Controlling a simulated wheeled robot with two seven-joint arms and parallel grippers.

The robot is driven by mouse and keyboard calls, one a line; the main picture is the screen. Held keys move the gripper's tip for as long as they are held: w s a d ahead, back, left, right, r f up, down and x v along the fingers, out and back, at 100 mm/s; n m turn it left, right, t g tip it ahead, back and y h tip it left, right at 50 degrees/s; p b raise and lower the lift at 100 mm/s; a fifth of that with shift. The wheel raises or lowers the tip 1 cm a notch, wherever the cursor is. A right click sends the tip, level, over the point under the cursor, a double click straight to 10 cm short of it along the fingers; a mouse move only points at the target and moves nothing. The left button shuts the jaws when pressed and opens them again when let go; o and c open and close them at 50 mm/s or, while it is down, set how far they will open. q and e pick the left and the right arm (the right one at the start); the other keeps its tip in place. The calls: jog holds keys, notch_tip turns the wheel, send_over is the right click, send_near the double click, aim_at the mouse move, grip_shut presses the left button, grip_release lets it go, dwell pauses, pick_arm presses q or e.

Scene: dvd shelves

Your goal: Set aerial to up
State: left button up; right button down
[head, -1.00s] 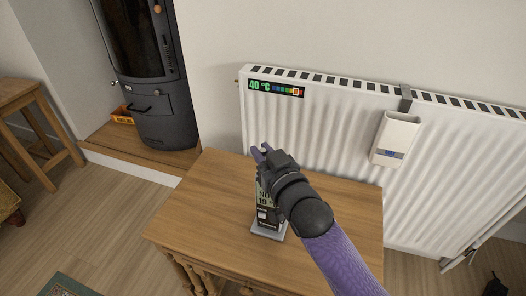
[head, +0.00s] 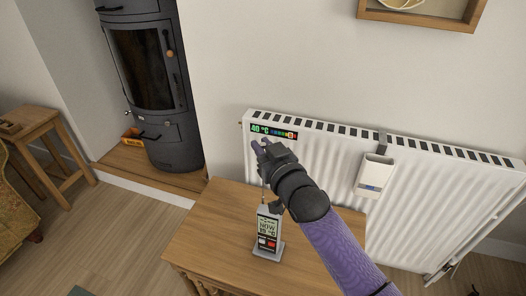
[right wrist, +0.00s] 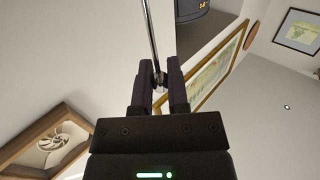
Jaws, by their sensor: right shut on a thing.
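A small grey and black device with a display (head: 268,230) stands upright on its base on the wooden table. Its thin aerial (head: 263,190) rises from the top towards my right gripper (head: 258,147), which is above the device. In the right wrist view, the fingers of my right gripper (right wrist: 158,82) are shut on the thin metal aerial (right wrist: 152,35), which runs between the fingertips. The upper part of the aerial is hidden by the gripper in the head view. My left gripper is not in view.
The wooden table (head: 205,228) has free room left of the device. A white radiator (head: 325,170) with a temperature strip (head: 272,131) stands against the wall behind. A white container (head: 374,176) hangs on it. A dark stove (head: 150,80) stands at the left.

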jog(key=c, duration=0.6)
grip_release()
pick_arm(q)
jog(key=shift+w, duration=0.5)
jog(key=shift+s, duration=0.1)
pick_arm(e)
jog(key=shift+s+r, duration=0.15)
jog(key=shift+s, duration=0.05)
pick_arm(q)
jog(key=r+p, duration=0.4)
jog(key=p, duration=0.1)
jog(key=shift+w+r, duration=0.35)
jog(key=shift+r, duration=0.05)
pick_arm(e)
jog(key=v, duration=0.9)
jog(key=shift+s+d, duration=0.2)
jog(key=shift+s, duration=0.05)
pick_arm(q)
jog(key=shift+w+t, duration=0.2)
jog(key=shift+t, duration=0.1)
